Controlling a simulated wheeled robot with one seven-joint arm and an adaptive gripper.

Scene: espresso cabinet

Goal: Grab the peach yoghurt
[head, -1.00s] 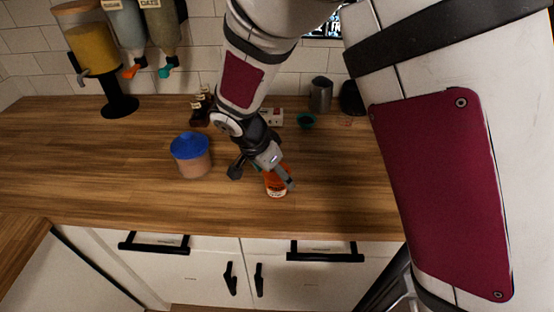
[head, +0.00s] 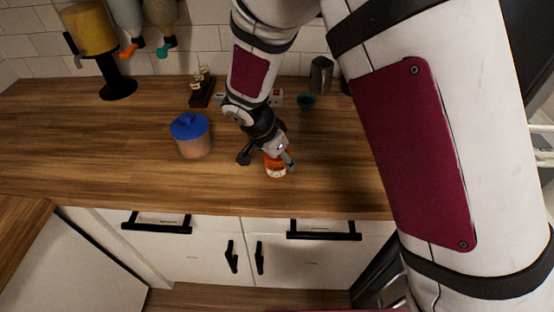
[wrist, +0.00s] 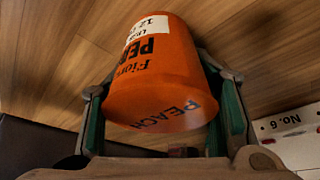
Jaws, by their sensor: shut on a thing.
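The peach yoghurt (wrist: 160,80) is an orange tub with "PEACH" printed on its side and on the face toward the camera in the wrist view. In the head view the peach yoghurt (head: 275,169) shows as a small orange tub near the front of the wooden counter. My gripper (wrist: 165,115) is shut on it, with one finger on each side of the tub. In the head view my gripper (head: 266,161) partly covers the tub. Whether the tub touches the counter is hard to tell.
A jar with a blue lid (head: 190,136) stands left of my gripper on the counter (head: 90,150). Dispensers (head: 95,40) are at the back left. Drawers are below the front edge.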

